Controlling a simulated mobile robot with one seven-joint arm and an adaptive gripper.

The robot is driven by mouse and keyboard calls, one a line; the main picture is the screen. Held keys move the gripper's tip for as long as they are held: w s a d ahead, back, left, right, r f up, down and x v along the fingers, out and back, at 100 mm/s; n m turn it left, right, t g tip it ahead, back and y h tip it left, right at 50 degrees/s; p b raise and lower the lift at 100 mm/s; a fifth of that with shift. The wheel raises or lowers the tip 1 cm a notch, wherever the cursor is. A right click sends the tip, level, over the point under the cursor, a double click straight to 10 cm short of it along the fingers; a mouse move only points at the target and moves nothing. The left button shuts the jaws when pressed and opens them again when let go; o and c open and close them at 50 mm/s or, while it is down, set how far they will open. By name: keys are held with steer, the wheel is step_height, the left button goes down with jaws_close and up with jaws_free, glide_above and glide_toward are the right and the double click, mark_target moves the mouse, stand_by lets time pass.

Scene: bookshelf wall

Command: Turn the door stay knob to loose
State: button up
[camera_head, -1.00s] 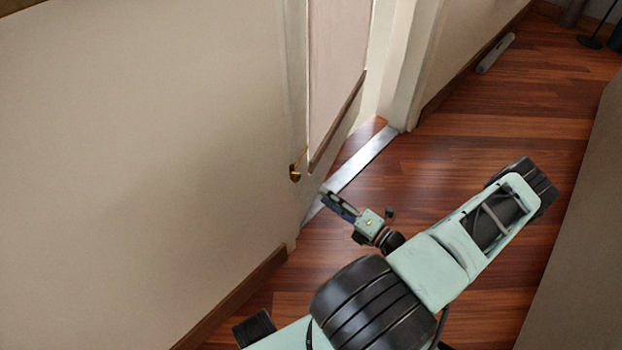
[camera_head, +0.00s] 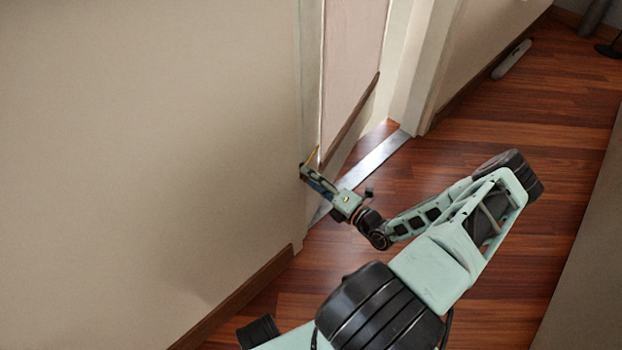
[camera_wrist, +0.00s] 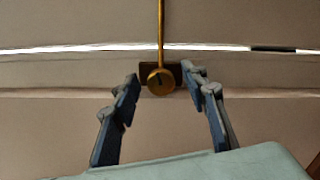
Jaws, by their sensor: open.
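The door stay knob (camera_wrist: 160,81) is a small round brass knob with a dark mark on its face. It sits on a dark bracket, with a thin brass rod (camera_wrist: 160,28) running up from it in the wrist view. My gripper (camera_wrist: 160,88) is open, with one finger on each side of the knob and a visible gap to the left finger. Whether the right fingertip touches the bracket I cannot tell. In the head view my gripper (camera_head: 305,172) reaches the door frame and hides the knob; only part of the brass rod (camera_head: 313,154) shows above it.
The door (camera_head: 352,60) stands beside the frame, with a dark strip along its lower part. A metal threshold (camera_head: 375,160) crosses the wooden floor (camera_head: 470,130). A plain wall (camera_head: 150,150) fills the left side. A pale long object (camera_head: 512,59) lies by the far baseboard.

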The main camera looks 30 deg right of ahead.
jaws_close()
steer(key=shift+n+p, duration=0.4)
steer(key=shift+n, duration=0.4)
jaws_free()
steer(key=shift+s, duration=0.15)
steer(key=v, duration=1.1)
steer(key=shift+s+d, duration=0.15)
steer(key=shift+s, duration=0.25)
steer(key=shift+r, duration=0.1)
